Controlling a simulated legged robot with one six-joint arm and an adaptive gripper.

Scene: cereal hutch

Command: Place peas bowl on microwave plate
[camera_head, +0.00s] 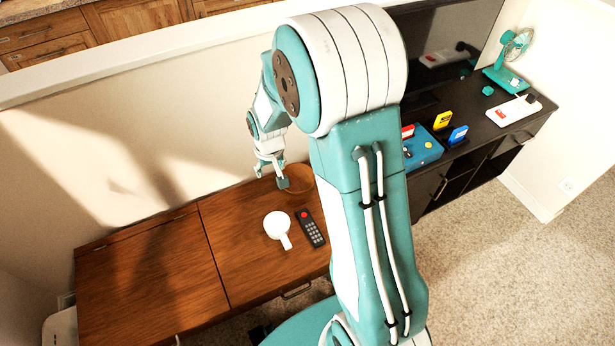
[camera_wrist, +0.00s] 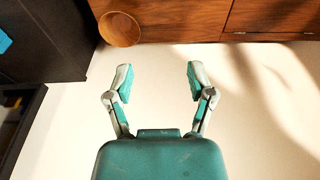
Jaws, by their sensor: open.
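I cannot make out a bowl with peas or a microwave plate in either view. A brown wooden bowl (camera_head: 298,179) stands at the back of the wooden table, partly hidden by my arm in the head view. It also shows at the top left of the wrist view (camera_wrist: 119,30), and I see no peas in it. My gripper (camera_head: 271,176) is beside this bowl, to its left in the head view. In the wrist view my gripper (camera_wrist: 159,82) has its two fingers wide apart, with nothing between them.
A white handled dish (camera_head: 276,225) and a dark remote (camera_head: 310,228) lie on the wooden table (camera_head: 150,275). The table's left part is clear. A wall runs behind it. A dark cabinet (camera_head: 480,150) at right bears a fan (camera_head: 510,55), a blue box (camera_head: 423,150) and a white power strip (camera_head: 514,110).

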